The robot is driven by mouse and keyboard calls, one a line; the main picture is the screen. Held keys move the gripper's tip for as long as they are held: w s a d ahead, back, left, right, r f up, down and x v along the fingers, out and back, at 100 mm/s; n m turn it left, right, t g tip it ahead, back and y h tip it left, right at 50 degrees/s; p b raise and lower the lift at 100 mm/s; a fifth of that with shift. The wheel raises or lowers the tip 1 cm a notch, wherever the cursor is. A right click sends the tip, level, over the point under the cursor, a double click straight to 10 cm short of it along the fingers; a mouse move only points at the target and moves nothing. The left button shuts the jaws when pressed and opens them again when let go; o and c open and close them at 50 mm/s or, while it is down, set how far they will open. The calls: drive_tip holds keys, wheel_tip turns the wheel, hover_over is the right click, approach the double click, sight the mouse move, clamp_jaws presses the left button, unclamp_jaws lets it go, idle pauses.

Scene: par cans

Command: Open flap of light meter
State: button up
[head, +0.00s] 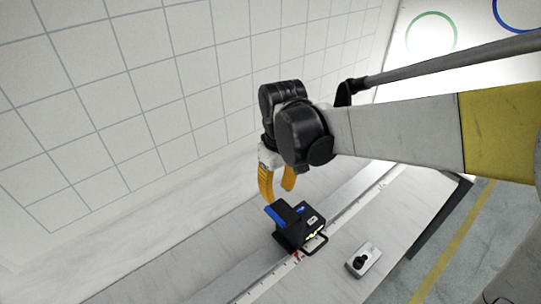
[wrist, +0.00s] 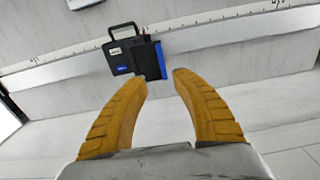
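The light meter (head: 298,226) is a small black box with a carry handle, standing on the grey ledge by the ruler strip. Its blue-edged flap (head: 276,214) is on the side toward my gripper. In the wrist view the light meter (wrist: 122,54) is ahead of the fingers, with the blue strip of the flap (wrist: 161,60) at its right edge. My gripper (head: 277,194) has yellow-orange fingers, spread apart and empty. It is just above and behind the meter, apart from it. In the wrist view the open fingertips (wrist: 155,80) frame the space in front of the flap.
A ruler strip (head: 268,285) runs along the ledge beside the meter. A small pale device with a black knob (head: 364,260) lies to the right. A tiled wall (head: 130,90) rises behind. The ledge left of the meter is clear.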

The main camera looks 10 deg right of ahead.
sight(275, 215)
drive_tip(key=f+b, duration=0.1)
drive_tip(key=f, duration=0.2)
drive_tip(key=f+b, duration=0.1)
drive_tip(key=f, duration=0.7)
drive_tip(key=shift+w+a+b, duration=0.1)
drive_tip(key=shift+a+b, duration=0.2)
drive_tip(key=shift+b, duration=0.1)
clamp_jaws()
